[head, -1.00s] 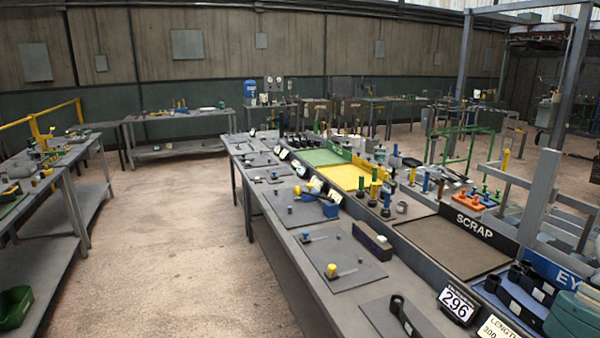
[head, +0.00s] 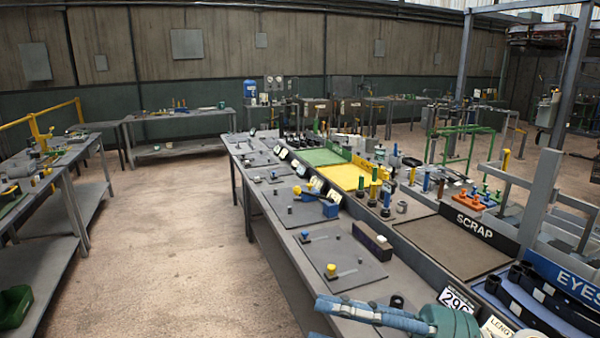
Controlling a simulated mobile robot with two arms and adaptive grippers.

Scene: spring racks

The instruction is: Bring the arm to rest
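A blue-grey part of my arm (head: 375,315) with a rounded teal joint (head: 450,325) reaches in at the bottom right. It lies across the view over the near end of the long bench (head: 285,262). My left gripper is not in view.
The bench holds grey mats with small parts, a dark block (head: 372,238), a yellow tray (head: 352,177), a green tray (head: 318,157) and the SCRAP tray (head: 455,245). Black curved strips (head: 545,300) lie at the right. The floor (head: 170,240) left of the bench is clear.

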